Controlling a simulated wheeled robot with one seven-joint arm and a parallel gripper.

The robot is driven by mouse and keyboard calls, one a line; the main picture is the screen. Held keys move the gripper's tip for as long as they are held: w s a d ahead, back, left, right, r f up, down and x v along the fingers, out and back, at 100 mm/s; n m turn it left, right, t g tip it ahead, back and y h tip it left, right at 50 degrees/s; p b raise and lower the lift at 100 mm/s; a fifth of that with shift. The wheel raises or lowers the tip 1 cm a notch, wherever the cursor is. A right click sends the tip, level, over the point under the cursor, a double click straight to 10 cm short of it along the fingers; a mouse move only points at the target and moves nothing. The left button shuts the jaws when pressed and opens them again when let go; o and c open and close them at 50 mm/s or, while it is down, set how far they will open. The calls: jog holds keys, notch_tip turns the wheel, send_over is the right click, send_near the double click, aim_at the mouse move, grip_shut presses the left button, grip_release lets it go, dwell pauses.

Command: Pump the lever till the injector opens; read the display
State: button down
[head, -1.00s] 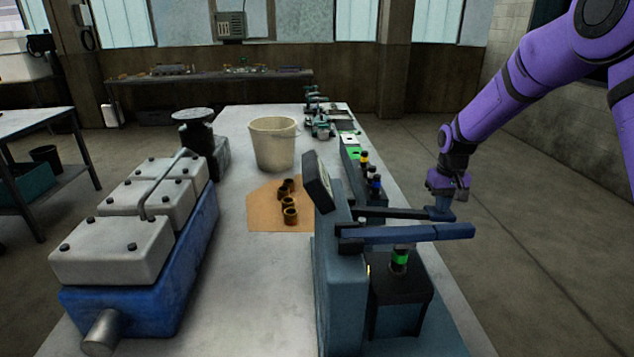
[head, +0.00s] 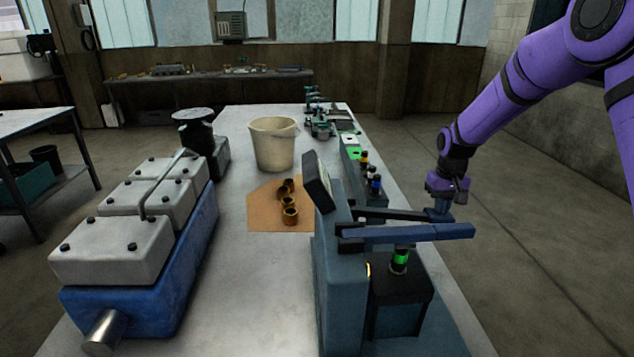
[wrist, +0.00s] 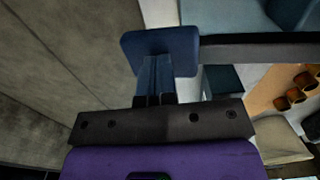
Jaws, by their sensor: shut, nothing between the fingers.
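The injector tester (head: 335,270) is a blue-grey stand at the near right of the bench. Its pump lever shows as a dark arm (head: 392,214) reaching right, with a long blue bar (head: 410,232) in front. My gripper (head: 440,208) is shut and empty, fingers down at the arm's outer end. In the wrist view the shut fingers (wrist: 155,85) are at the blue end pad (wrist: 160,46); I cannot tell whether they touch. An injector with a green band (head: 399,260) stands below the bar. The display (head: 318,182) is tilted and seen nearly edge-on; its reading cannot be made out.
A blue engine block with grey covers (head: 110,250) fills the bench's left. Open floor (head: 540,250) is on the right.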

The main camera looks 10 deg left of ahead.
jog(key=shift+d+r, duration=0.15)
jog(key=shift+r, duration=1.35)
jog(key=shift+d+r, duration=0.1)
jog(key=shift+r, duration=1.35)
jog(key=shift+f, duration=0.1)
jog(key=shift+a+f, duration=0.15)
jog(key=shift+f, duration=2.05)
jog(key=shift+a+f, duration=0.15)
jog(key=shift+f, duration=2)
jog(key=shift+d+r, duration=0.15)
jog(key=shift+r, duration=1.35)
jog(key=shift+d+r, duration=0.15)
jog(key=shift+r, duration=1.3)
jog(key=shift+d+r, duration=0.15)
jog(key=shift+r, duration=1.35)
jog(key=shift+f, duration=0.1)
jog(key=shift+a+f, duration=0.2)
jog(key=shift+f, duration=2.05)
jog(key=shift+a+f, duration=0.15)
jog(key=shift+f, duration=2.05)
jog(key=shift+r, duration=4.55)
jog(key=shift+r, duration=0.1)
jog(key=shift+r, duration=1.9)
